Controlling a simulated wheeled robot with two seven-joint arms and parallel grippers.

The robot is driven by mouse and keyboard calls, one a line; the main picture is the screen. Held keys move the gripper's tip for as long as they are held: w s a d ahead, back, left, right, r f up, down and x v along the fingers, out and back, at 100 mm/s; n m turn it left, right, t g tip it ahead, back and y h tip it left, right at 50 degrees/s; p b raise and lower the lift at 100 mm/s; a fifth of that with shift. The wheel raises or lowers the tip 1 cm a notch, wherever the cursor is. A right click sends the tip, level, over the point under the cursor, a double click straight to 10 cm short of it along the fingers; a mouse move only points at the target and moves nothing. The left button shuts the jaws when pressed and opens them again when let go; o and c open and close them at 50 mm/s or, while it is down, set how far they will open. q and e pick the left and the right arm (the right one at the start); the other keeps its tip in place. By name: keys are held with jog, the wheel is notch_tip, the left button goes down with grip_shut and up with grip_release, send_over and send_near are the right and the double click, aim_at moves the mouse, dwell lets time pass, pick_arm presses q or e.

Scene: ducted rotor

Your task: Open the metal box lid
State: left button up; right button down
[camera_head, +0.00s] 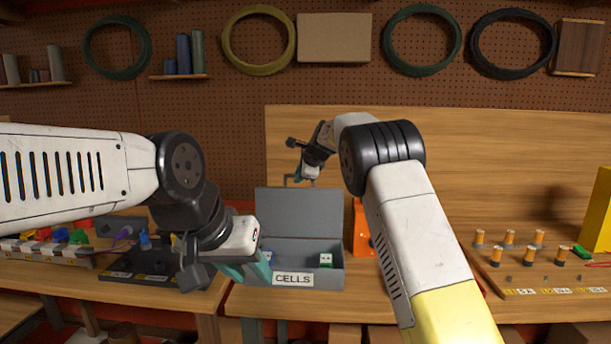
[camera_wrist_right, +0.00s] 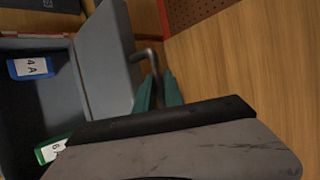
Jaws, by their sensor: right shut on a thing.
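The grey metal box (camera_head: 330,276), labelled CELLS, stands on the bench. Its lid (camera_head: 300,213) is raised, standing about upright at the back; it also shows in the right wrist view (camera_wrist_right: 108,60). My right gripper (camera_head: 305,174) is shut on the lid's wire handle (camera_wrist_right: 142,55) at the top edge, with its green fingers around it. My left gripper (camera_head: 252,270) is at the box's front left corner; its jaw gap is unclear, and I cannot tell whether it touches the box. Inside are a blue piece marked 4 A (camera_wrist_right: 30,67) and a green piece (camera_wrist_right: 52,150).
An orange object (camera_head: 361,232) stands right of the box, partly behind my right arm. A dark tray (camera_head: 150,267) and a row of coloured parts (camera_head: 60,238) lie to the left. A wooden board with several orange cylinders (camera_head: 520,280) lies to the right.

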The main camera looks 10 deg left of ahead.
jog(key=shift+w+d+f, duration=0.1)
dwell(0.3)
jog(key=c, duration=1.5)
grip_release()
jog(key=shift+o, duration=0.2)
jog(key=v, duration=0.7)
jog(key=shift+s+r, duration=0.25)
jog(key=shift+r, duration=0.05)
jog(key=shift+d, duration=0.1)
